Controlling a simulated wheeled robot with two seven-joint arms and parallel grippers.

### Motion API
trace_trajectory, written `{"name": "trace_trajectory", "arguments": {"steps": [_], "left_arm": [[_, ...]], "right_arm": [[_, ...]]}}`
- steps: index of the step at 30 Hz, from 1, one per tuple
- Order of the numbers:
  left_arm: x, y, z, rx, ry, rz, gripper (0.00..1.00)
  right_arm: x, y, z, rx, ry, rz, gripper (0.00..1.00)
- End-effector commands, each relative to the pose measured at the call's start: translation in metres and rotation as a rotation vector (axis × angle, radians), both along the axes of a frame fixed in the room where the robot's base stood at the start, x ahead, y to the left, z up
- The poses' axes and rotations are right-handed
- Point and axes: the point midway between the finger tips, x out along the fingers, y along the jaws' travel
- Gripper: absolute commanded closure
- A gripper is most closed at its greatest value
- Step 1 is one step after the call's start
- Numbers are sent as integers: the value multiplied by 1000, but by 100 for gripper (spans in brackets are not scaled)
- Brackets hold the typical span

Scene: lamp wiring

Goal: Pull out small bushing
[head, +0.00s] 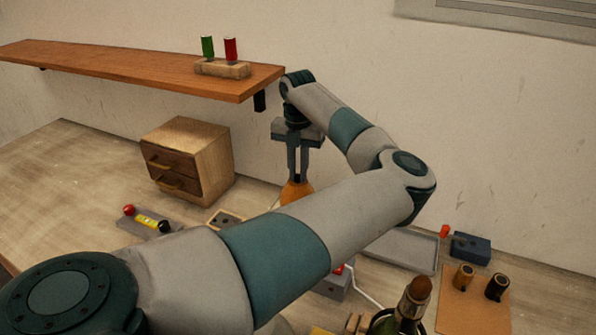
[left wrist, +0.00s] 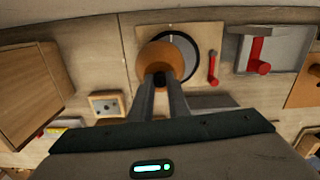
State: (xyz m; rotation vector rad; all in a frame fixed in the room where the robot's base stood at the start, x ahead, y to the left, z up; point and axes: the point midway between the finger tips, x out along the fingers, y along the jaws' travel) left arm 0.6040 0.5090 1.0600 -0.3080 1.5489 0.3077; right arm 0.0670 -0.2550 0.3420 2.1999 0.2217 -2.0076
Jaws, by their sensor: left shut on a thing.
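My left gripper (head: 297,175) points straight down over an orange-brown rounded piece (head: 296,192). Its fingers are shut on a small dark piece, seen as the small bushing (left wrist: 160,79), at the top of the orange-brown piece. My right gripper is not in view.
A wooden drawer box (head: 205,160) stands left of the gripper, below a wall shelf (head: 130,70). A grey tray (head: 405,248), a dark blue block (head: 470,248) and a board with two cylinders (head: 470,310) are to the right. My left arm hides much of the table.

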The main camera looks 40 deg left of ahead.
Motion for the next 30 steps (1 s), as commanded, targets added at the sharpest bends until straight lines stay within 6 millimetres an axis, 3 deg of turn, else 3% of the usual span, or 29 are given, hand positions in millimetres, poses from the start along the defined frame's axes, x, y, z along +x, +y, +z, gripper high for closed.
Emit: {"name": "trace_trajectory", "arguments": {"steps": [30], "left_arm": [[0, 0, 12, 0, 0, 0, 100]], "right_arm": [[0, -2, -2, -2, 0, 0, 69]]}}
